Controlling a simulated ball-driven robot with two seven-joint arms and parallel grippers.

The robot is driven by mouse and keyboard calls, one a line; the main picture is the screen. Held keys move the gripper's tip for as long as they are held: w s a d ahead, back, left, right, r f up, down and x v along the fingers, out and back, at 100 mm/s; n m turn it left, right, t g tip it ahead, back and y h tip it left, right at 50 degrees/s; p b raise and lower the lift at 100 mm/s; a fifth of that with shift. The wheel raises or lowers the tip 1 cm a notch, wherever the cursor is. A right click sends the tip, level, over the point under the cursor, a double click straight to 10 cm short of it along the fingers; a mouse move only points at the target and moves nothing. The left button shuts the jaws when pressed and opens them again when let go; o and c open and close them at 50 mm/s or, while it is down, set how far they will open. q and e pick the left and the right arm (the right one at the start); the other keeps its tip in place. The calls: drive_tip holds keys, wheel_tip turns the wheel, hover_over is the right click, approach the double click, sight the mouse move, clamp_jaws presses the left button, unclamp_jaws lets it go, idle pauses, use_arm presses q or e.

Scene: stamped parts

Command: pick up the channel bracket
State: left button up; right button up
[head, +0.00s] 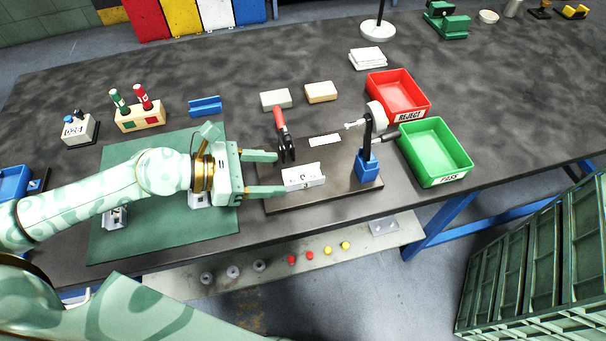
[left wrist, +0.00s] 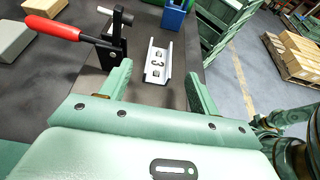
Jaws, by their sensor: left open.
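The channel bracket (head: 304,178), a silver U-shaped part with a dark stamped mark, lies on a dark fixture plate (head: 335,196). In the left wrist view the channel bracket (left wrist: 158,62) lies lengthwise ahead of the jaws, with its stamped figure showing. My left gripper (head: 280,173) reaches in from the left with its fingers spread. In the left wrist view my left gripper (left wrist: 158,76) has one finger on each side of the bracket's near end, with gaps on both sides; it is empty. My right gripper is not in view.
A red-handled clamp (head: 282,135) stands close by the upper finger. A blue-based post fixture (head: 368,167) stands right of the bracket. Red (head: 411,88) and green (head: 446,146) bins are farther right. Other metal parts lie on the green mat (head: 160,236), partly behind my arm.

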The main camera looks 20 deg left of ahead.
sight(303, 179)
use_arm(q)
drive_tip(key=x, duration=0.3)
drive_tip(key=b+x, duration=0.1)
drive_tip(key=x, duration=0.3)
drive_tip(key=shift+a, duration=0.1)
drive_tip(key=shift+w+d+f, duration=0.1)
drive_tip(key=shift+w+d, duration=0.15)
drive_tip(key=shift+d, duration=0.15)
drive_tip(key=c, duration=1.3)
